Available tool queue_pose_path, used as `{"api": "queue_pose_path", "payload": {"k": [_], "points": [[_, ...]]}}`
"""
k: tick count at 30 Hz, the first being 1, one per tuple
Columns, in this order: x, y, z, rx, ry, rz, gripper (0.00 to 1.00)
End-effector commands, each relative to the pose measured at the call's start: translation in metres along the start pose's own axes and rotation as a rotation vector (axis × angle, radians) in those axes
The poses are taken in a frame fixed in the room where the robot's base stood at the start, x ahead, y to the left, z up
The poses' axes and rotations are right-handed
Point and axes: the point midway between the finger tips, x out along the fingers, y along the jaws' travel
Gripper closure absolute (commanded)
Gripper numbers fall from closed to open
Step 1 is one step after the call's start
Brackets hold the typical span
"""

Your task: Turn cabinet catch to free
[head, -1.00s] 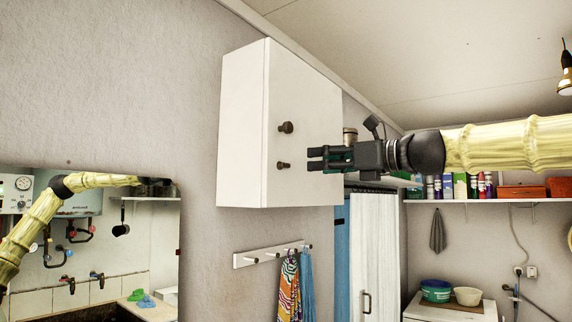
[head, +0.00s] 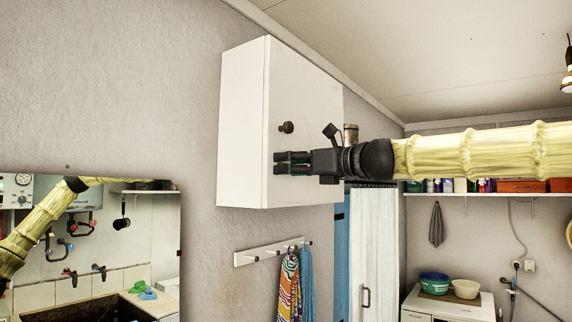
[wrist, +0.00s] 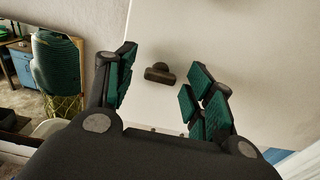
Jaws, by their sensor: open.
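The white wall cabinet (head: 242,120) has a dark round knob (head: 286,127) on its door. The catch below that knob is hidden behind my gripper (head: 291,163) in the head view. In the wrist view a small dark brown catch (wrist: 160,73) with a short, roughly level bar stands out from the white door. My gripper is open, and its green-padded fingers (wrist: 160,85) lie to the left and right of the catch in that picture. A gap shows on both sides, and no contact is visible.
A mirror (head: 95,250) hangs on the wall at left and reflects a sink and my arm. A hook rail (head: 270,254) with towels (head: 289,285) is below the cabinet. A shelf (head: 480,194) and basins (head: 466,289) are at right.

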Motion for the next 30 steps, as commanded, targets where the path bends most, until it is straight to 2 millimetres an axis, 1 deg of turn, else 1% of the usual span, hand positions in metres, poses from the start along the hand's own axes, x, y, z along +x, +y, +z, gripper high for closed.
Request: {"api": "queue_pose_path", "payload": {"k": [4,5,9,12,22,26,30], "points": [[0.0000,-0.0001,-0.0002,0.000,0.000,0.000,0.46],[-0.0001,-0.0001,-0.0001,0.000,0.000,0.000,0.50],[-0.0001,-0.0001,-0.0002,0.000,0.000,0.000,0.76],[-0.0001,0.0000,-0.0002,0.000,0.000,0.000,0.92],[-0.0001,0.0003,-0.0010,-0.035,0.000,0.001,0.92],[0.0000,0.0004,-0.0016,-0.094,0.000,0.001,0.92],[-0.0001,0.0004,-0.0021,-0.193,0.000,0.000,0.92]]}}
